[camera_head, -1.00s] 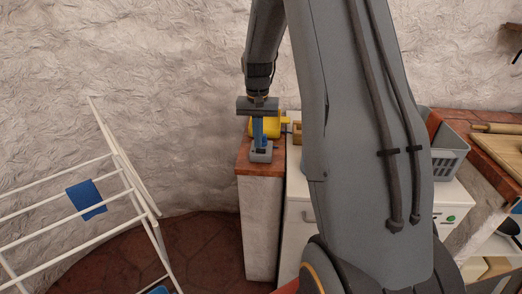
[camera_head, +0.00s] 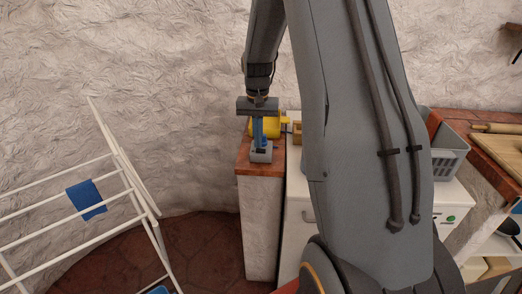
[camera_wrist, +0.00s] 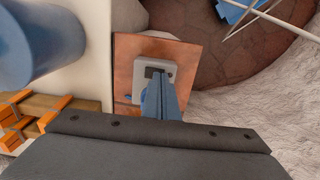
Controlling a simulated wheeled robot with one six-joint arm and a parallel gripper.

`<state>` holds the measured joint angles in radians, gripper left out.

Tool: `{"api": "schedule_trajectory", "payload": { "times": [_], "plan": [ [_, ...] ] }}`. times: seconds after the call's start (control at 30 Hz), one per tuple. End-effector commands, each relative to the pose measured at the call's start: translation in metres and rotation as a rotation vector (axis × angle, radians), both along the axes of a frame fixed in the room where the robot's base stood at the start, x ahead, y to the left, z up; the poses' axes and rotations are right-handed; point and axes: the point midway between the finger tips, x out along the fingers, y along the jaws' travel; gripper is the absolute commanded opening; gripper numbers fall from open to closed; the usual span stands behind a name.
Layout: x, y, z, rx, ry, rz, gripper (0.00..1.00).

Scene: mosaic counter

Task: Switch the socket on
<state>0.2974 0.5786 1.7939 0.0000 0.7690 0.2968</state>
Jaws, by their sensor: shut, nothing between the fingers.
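The socket (camera_head: 262,156) is a small grey box on the tiled top of a narrow white pillar. In the wrist view it is a pale grey rounded plate (camera_wrist: 168,66) with a dark rocker or recess in its middle. My gripper (camera_head: 259,143) points down over it with its blue fingers together and nothing between them. In the wrist view the fingertips (camera_wrist: 157,78) lie over the dark middle part and hide some of it. I cannot tell whether they touch it or which way the switch is set.
A yellow object (camera_head: 270,127) stands just behind the socket. A white cabinet (camera_head: 297,215) adjoins the pillar on the right, with a grey basket (camera_head: 449,160) further right. A white drying rack (camera_head: 120,165) with a blue cloth (camera_head: 86,199) stands at the left.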

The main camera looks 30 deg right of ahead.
Motion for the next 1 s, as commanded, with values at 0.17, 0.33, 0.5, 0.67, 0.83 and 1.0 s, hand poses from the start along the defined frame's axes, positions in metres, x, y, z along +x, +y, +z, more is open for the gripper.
{"api": "schedule_trajectory", "payload": {
  "times": [0.17,0.33,0.5,0.67,0.83,1.0],
  "plan": [
    [0.000,0.000,-0.002,0.000,0.000,0.000,0.00],
    [0.000,0.000,-0.004,0.000,0.000,0.000,0.00],
    [0.000,0.000,-0.006,0.000,0.000,0.000,0.00],
    [0.000,0.000,-0.009,0.000,0.000,0.000,0.00],
    [0.000,0.000,-0.011,0.000,0.000,0.000,0.00],
    [0.000,0.000,-0.013,0.000,0.000,0.000,0.00]
  ]
}}
